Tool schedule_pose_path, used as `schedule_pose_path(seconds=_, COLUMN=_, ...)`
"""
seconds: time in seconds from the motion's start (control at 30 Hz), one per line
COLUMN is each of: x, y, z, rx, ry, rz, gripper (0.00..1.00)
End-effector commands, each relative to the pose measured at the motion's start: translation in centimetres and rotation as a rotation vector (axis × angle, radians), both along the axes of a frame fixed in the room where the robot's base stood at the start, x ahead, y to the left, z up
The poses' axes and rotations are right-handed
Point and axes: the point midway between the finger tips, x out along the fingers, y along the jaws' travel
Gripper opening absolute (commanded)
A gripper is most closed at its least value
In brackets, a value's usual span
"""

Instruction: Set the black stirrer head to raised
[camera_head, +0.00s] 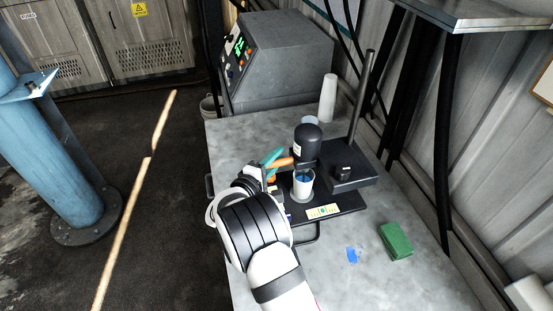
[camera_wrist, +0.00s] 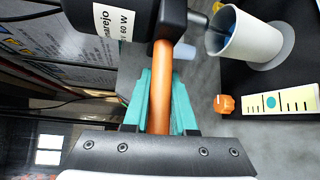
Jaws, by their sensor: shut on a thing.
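The black stirrer head (camera_head: 307,141) stands upright beside the dark column rod (camera_head: 363,90), close above the white cup (camera_head: 302,187). In the wrist view the head (camera_wrist: 98,18) fills the top left and has a white label. Its metal shaft (camera_wrist: 197,19) reaches into the mouth of the cup (camera_wrist: 243,38), where something blue shows. An orange handle (camera_wrist: 162,85) sticks out from the head. My gripper (camera_head: 271,161) has teal fingers, shut around this handle on the head's left side; the gripper also shows in the wrist view (camera_wrist: 161,82).
The cup stands on a black base plate (camera_head: 347,199) with a scale label (camera_head: 322,211). A black block (camera_head: 348,179) is at the rod's foot. A green block (camera_head: 396,241) and blue patch (camera_head: 353,255) are at front right. A grey control cabinet (camera_head: 282,60) stands behind.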

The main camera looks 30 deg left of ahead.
Motion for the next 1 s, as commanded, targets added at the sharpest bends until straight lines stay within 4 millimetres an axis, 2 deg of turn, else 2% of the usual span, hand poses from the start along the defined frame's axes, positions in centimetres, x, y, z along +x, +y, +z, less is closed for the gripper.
schedule_pose_path(seconds=0.3, x=0.0, y=0.1, z=8.9, rx=0.009, ry=-0.005, rz=-0.002, gripper=0.00)
schedule_pose_path(seconds=0.5, x=0.0, y=0.0, z=13.0, rx=0.007, ry=-0.005, rz=-0.001, gripper=0.00)
schedule_pose_path(seconds=0.63, x=0.0, y=0.0, z=13.9, rx=0.005, ry=-0.003, rz=0.000, gripper=0.00)
schedule_pose_path(seconds=0.93, x=0.0, y=0.0, z=14.3, rx=0.009, ry=-0.008, rz=-0.001, gripper=0.00)
schedule_pose_path(seconds=0.97, x=0.0, y=0.1, z=14.4, rx=0.009, ry=-0.009, rz=-0.001, gripper=0.28)
schedule_pose_path(seconds=1.0, x=0.0, y=0.0, z=14.3, rx=0.009, ry=-0.009, rz=-0.001, gripper=0.36)
